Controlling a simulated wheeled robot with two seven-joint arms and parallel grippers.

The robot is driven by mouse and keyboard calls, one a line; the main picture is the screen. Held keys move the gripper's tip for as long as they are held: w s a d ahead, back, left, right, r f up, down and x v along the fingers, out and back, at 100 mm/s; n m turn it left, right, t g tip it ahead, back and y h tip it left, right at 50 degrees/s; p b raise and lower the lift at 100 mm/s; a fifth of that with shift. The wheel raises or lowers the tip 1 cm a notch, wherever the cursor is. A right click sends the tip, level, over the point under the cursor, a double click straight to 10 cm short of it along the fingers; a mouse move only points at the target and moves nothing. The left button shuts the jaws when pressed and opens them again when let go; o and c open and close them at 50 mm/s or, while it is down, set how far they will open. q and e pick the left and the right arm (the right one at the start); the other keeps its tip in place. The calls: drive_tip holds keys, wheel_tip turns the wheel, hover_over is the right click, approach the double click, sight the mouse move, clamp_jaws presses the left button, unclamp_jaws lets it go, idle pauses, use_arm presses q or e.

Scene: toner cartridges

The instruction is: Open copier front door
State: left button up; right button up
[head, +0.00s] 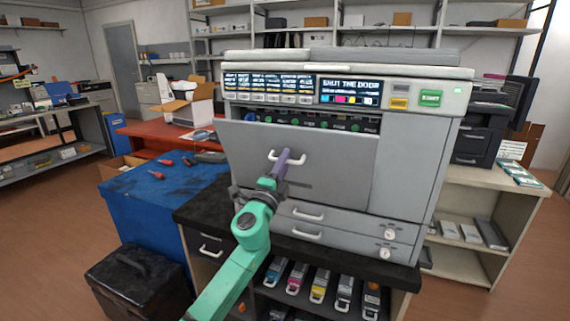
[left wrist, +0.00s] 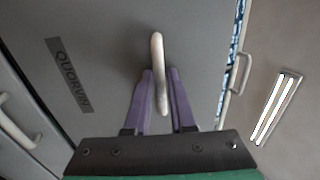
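The copier (head: 408,160) stands on a dark cabinet top. Its grey front door (head: 335,160) is tilted outward at the top, and a dark gap with several green knobs shows above it. The copier's display (head: 349,91) reads "SHUT THE DOOR". A pale handle (head: 296,160) sits on the door and shows upright in the left wrist view (left wrist: 158,50). My left gripper (head: 280,162) has its two purple fingers (left wrist: 160,82) on either side of this handle, shut on it. The door's inside is mostly hidden. My right gripper is in neither view.
Two drawers (head: 330,222) with handles lie below the door. Several toner cartridges (head: 318,285) stand on the shelf under the cabinet top. A blue table (head: 160,200) with tools and a black toolbox (head: 135,283) are at left. A cream shelf (head: 480,245) is at right.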

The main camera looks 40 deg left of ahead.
use_arm(q)
drive_tip(key=o, duration=0.6)
drive_tip(key=b+v, duration=0.1)
drive_tip(key=v, duration=0.9)
drive_tip(key=shift+r+b, duration=0.25)
drive_tip(key=shift+b, duration=0.15)
drive_tip(key=shift+s+d+r, duration=0.1)
drive_tip(key=shift+s, duration=0.1)
